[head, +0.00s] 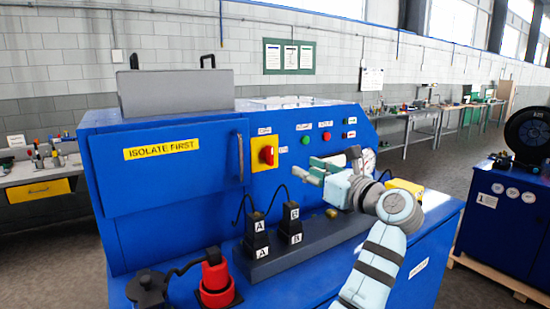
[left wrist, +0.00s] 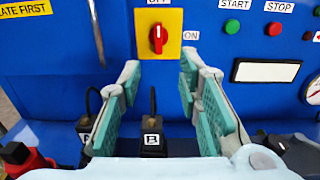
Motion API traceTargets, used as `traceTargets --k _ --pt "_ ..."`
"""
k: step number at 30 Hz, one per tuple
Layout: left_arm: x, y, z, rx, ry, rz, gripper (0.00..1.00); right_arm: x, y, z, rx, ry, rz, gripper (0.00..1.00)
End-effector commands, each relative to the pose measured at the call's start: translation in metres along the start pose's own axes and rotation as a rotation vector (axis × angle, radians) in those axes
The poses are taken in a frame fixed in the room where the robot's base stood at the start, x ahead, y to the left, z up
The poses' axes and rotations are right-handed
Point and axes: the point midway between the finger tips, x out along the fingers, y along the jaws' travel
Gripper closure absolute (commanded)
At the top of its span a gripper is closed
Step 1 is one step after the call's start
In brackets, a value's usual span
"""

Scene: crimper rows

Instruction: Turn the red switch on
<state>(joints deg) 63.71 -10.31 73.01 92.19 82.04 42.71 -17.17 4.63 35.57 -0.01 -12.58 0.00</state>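The red switch (head: 267,154) is a rotary knob on a yellow plate on the blue machine's front panel. In the left wrist view the red switch (left wrist: 158,38) stands upright, with OFF above the plate and ON to its right. Its handle points up toward OFF. My left gripper (head: 316,171) is to the right of the switch in the head view, apart from it. In the left wrist view my left gripper (left wrist: 160,75) is open and empty, its fingers spread below and either side of the knob. My right gripper is not in view.
Green (left wrist: 232,27) and red (left wrist: 274,29) buttons sit right of the switch. Black plugs A (head: 256,237) and B (head: 290,225) with cables stand on a dark block below. A red connector (head: 215,277) stands at the front. A door handle (head: 240,160) is left of the switch.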

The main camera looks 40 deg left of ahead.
Motion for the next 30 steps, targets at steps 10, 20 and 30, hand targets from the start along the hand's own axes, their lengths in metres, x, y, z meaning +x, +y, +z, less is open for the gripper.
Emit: traceTargets --k 10,20,30 --pt "0.088 0.003 0.004 0.004 -0.002 0.007 0.68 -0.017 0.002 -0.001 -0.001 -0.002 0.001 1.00" --pt "0.138 0.002 0.001 0.005 -0.002 0.003 0.68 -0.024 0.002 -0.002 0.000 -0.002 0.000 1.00" --pt "0.140 0.001 0.000 0.004 -0.003 0.002 0.83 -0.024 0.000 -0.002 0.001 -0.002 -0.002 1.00"
